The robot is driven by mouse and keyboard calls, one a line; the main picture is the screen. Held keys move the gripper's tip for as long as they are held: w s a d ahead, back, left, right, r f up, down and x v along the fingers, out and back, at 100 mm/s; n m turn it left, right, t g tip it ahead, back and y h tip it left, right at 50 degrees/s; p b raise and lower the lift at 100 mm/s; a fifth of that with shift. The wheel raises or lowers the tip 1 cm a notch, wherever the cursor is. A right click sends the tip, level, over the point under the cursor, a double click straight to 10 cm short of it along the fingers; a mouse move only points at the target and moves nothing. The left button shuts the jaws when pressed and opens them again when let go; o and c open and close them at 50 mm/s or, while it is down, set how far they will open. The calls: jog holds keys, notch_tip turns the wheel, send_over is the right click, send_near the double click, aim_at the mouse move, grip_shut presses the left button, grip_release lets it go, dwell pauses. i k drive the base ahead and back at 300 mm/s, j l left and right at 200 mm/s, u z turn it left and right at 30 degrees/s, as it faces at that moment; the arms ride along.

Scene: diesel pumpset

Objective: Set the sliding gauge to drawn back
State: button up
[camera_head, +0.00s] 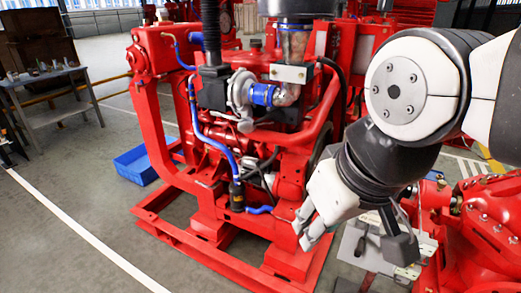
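My gripper (308,228) is right of centre, in front of the red pumpset (290,165), and points down and left. Its pale finger parts show, but I cannot tell how far apart they are or whether anything is between them. A grey plate (350,243) with a dark upright piece (362,244) is below and right of the gripper, partly behind my wrist. I cannot tell whether this is the sliding gauge. No other part can be clearly picked out as the gauge, and its position cannot be read.
Red base rails (215,254) run along the floor under the pumpset. Blue hoses (213,138) run down its side. A blue bin (136,166) is on the floor at left. A table (50,95) with small items stands at far left. The floor at lower left is clear.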

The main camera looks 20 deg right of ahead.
aim_at(370, 223)
jog(key=z, duration=1.1)
jog(key=j, duration=0.2)
